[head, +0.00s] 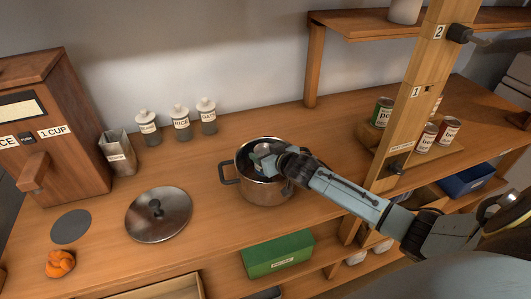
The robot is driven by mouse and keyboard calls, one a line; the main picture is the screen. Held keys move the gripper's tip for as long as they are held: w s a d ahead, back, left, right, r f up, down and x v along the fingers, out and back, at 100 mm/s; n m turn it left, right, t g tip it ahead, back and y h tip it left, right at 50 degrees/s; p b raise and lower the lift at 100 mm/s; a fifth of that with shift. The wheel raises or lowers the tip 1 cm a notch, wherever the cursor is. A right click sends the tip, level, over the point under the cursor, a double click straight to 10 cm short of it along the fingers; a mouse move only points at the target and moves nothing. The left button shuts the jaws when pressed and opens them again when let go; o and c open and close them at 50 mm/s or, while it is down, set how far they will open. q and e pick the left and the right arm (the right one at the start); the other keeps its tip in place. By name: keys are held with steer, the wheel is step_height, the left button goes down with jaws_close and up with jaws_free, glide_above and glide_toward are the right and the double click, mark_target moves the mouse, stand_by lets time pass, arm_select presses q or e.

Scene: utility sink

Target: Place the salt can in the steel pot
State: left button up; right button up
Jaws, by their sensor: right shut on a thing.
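The steel pot (262,190) stands on the wooden counter near the middle of the head view, with its lid off. My right arm comes in from the right, and my right gripper (268,156) reaches down into the mouth of the pot. It is shut on a small light-coloured can, the salt can (262,149), whose upper end shows at the pot's opening. The rest of the can is hidden by the gripper and the pot, so I cannot tell whether it touches the pot's bottom. My left gripper is not in view.
The pot lid (158,214) lies left of the pot. A dark disc (71,227) and an orange knotted thing (60,263) lie farther left. Jars (181,123) and a metal container (118,155) stand behind. A wooden post (412,100) and cans (427,137) stand right.

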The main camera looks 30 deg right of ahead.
steer(key=shift+r, duration=0.1)
steer(key=shift+f, duration=0.5)
steer(key=shift+b, duration=0.3)
steer(key=o, duration=1.2)
steer(key=shift+s+f, duration=0.1)
steer(key=shift+f, duration=0.2)
steer(key=shift+c, duration=0.2)
steer(key=shift+r+p, duration=0.35)
steer(key=shift+r, duration=0.25)
steer(key=v, duration=1.2)
steer(key=shift+r, duration=0.15)
